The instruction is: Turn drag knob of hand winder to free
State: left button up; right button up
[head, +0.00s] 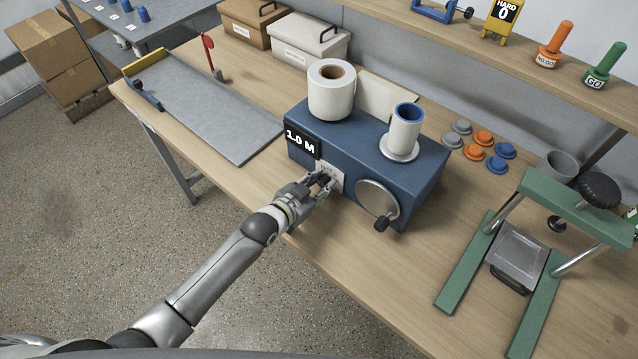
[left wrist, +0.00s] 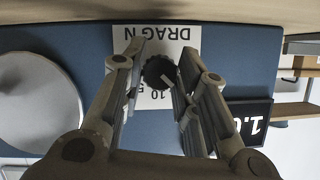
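The hand winder (head: 345,140) is a blue box on the wooden bench, with a "1.0 M" display, a white roll and a crank disc. Its black drag knob (left wrist: 158,72) sits on a white plate (left wrist: 150,42) marked "DRAG N", seen upside down in the left wrist view, with numbers 10 and 5 beside it. My left gripper (head: 324,187) is at the winder's front face. In the left wrist view its open fingers (left wrist: 163,75) stand on either side of the knob; whether they touch it I cannot tell. My right gripper is not in view.
The crank disc (head: 378,200) with its handle is just right of my left gripper. A green-framed press (head: 575,210) stands at the right. A grey board (head: 205,105) lies at the left. Orange, blue and grey discs (head: 484,138) lie behind.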

pick_arm(q)
jog(key=c, duration=0.4)
jog(key=shift+m, duration=0.4)
jog(key=shift+d+m+t+y, duration=0.1)
jog(key=shift+m+t+y, duration=0.3)
jog(key=shift+m+t, duration=0.1)
jog(key=shift+s+f+m+t+y, duration=0.1)
jog(key=shift+f+m+t+y, duration=0.1)
jog(key=shift+m+t+y, duration=0.35)
jog(key=shift+m+b, duration=0.85)
jog(key=shift+r+t, duration=0.1)
jog(key=shift+t, duration=0.15)
